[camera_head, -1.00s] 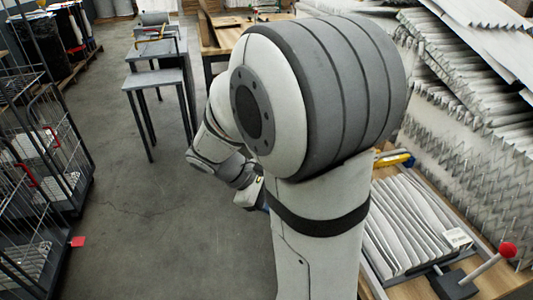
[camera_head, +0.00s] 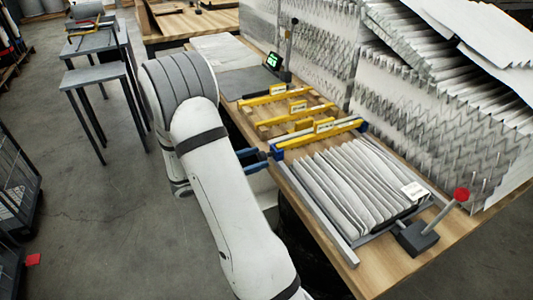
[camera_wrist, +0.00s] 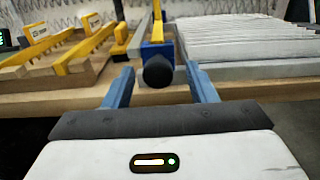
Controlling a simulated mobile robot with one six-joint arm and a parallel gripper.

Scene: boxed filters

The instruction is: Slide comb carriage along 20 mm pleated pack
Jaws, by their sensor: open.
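The comb carriage is a yellow bar (camera_head: 322,137) with blue end blocks, lying across the far end of the white pleated pack (camera_head: 345,190). My gripper (camera_head: 262,160) is at the carriage's near left end. In the wrist view my gripper (camera_wrist: 160,78) has its two blue fingers spread, one on each side of a round black knob (camera_wrist: 158,72). The knob is in front of the carriage's blue end block (camera_wrist: 153,50). A gap shows between each finger and the knob. The pack (camera_wrist: 235,35) lies to the right there.
Other yellow combs (camera_head: 295,108) with tags lie on the wooden bench (camera_head: 370,280) beyond the carriage. A grey rail (camera_head: 318,215) borders the pack. A red-knobbed lever (camera_head: 461,195) stands at the near right. Tall pleated stacks line the back.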

